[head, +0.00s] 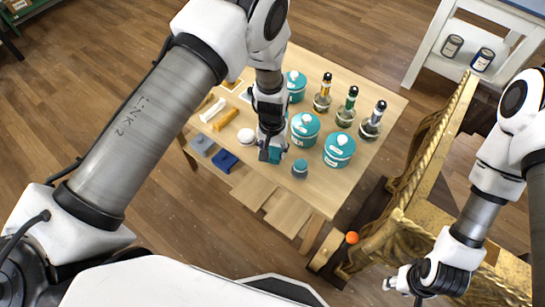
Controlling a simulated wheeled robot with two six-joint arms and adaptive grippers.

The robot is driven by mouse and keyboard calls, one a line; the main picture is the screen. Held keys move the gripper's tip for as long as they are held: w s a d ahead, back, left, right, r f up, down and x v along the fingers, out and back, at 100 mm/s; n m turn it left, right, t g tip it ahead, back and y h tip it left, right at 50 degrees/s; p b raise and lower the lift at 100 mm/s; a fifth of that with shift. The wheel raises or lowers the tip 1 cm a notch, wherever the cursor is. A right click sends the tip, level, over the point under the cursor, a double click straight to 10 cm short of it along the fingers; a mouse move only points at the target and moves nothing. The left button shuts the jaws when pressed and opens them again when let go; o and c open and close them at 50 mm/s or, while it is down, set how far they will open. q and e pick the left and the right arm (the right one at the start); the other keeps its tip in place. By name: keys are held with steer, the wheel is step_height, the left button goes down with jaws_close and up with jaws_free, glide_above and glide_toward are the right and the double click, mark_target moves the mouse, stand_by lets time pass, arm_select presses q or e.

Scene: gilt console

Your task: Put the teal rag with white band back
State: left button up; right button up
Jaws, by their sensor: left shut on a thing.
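My left gripper (270,157) is over the front part of the wooden table and shut on a teal cloth (275,155), taken to be the teal rag. Only a small part of the cloth shows; the fingers hide the rest, and I cannot make out its white band. A grey-blue folded rag (201,146) and a dark blue folded rag (224,161) lie side by side at the table's front left.
Teal tins (340,150) and dropper bottles (371,122) stand on the table (320,188). A small teal jar (300,169) is just right of my left gripper. A white round item (246,136) is left of it. The gilt console (385,240) with an orange ball (352,238) is at right.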

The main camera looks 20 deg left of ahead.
mark_target(273, 150)
arm_select(q)
steer(key=shift+f, duration=0.5)
steer(key=shift+c, duration=0.4)
steer(key=shift+f, duration=0.1)
steer(key=o, duration=1.1)
steer(key=shift+w, duration=0.1)
step_height(273, 150, up, 12)
steer(key=s+a+f, duration=0.4)
steer(key=s+f, duration=0.3)
steer(key=s, duration=0.1)
steer(key=s+a+f, duration=0.5)
steer(key=s+f, duration=0.1)
steer(key=s, duration=0.1)
steer(key=s+f, duration=0.2)
steer(key=s, duration=0.9)
steer(key=shift+s+a, duration=0.35)
steer(key=shift+s, duration=0.05)
